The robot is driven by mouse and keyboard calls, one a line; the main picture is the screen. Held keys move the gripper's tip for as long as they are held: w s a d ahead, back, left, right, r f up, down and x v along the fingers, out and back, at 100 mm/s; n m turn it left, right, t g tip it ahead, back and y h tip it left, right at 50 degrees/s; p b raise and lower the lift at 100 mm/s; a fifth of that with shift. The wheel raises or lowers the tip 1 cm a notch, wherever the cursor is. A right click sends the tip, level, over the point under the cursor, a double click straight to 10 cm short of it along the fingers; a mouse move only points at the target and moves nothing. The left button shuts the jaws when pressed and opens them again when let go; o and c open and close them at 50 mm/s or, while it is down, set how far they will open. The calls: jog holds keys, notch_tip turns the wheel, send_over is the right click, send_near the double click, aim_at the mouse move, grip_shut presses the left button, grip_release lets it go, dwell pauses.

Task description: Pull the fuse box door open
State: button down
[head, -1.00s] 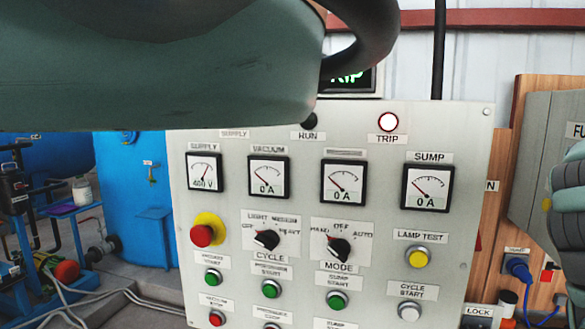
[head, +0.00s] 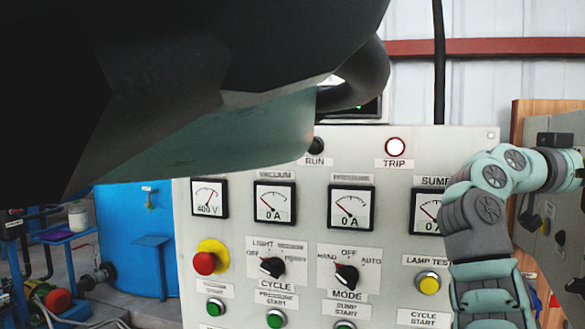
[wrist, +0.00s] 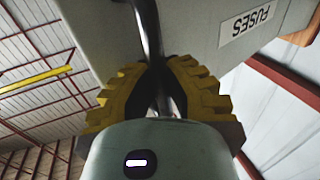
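The fuse box door (wrist: 195,35) fills the top of the wrist view, with its FUSES label (wrist: 247,20) upside down. A dark bar-like handle (wrist: 149,28) runs down along it between the yellow ridged fingertips of my gripper (wrist: 160,68). The fingers are drawn in around the handle and look shut on it. My gripper's fingers cannot be made out there. I cannot tell how far the door stands from the box.
The control panel (head: 383,225) with gauges, knobs and buttons stands left of the fuse box, close behind my arm. A wooden board (head: 518,118) backs the box. A blue tank (head: 145,235) is at the left. My own dark body part covers the upper left.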

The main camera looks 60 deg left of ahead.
jog(key=shift+s+d+r, duration=0.1)
jog(key=shift+s+r, duration=0.05)
jog(key=c, duration=1)
grip_release()
jog(key=v, duration=1.2)
